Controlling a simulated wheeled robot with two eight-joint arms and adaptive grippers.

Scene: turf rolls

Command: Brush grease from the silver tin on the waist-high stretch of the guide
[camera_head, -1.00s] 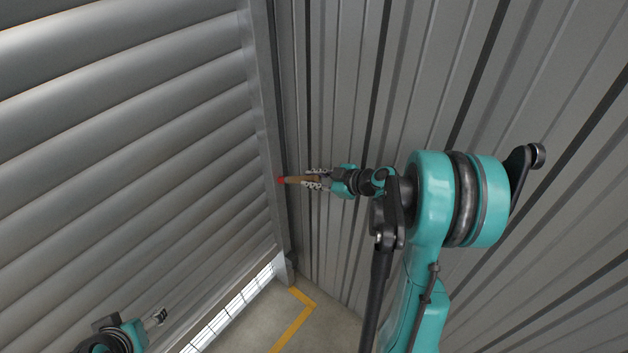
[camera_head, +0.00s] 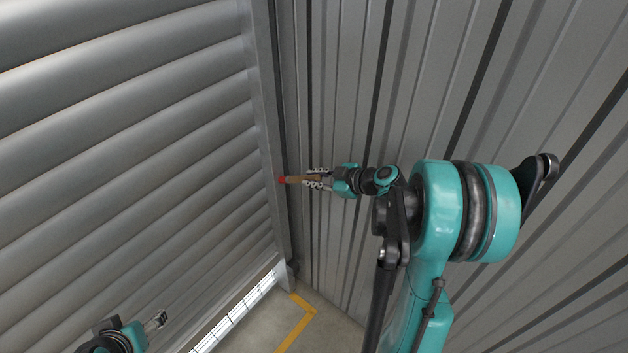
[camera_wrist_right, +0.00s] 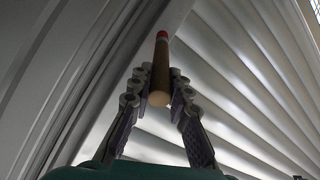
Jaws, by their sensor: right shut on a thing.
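My right gripper (camera_head: 318,179) is shut on a brush with a tan handle (camera_head: 295,179) and a red tip (camera_head: 282,180). The brush points left, its red tip at the grey vertical guide (camera_head: 268,140) beside the slatted shutter; whether it touches cannot be told. In the right wrist view the fingers (camera_wrist_right: 160,95) close on both sides of the brush handle (camera_wrist_right: 159,78), with the red end (camera_wrist_right: 162,35) farthest away. My left gripper (camera_head: 157,320) is at the lower left in front of the shutter, small, with its fingers seeming apart and empty. The silver tin is not in view.
The slatted grey shutter (camera_head: 120,130) fills the left side. A ribbed grey metal wall (camera_head: 440,100) fills the right, close behind my right arm. Concrete floor (camera_head: 265,325) with a yellow line (camera_head: 297,330) lies below. A bright gap (camera_head: 235,310) shows under the shutter.

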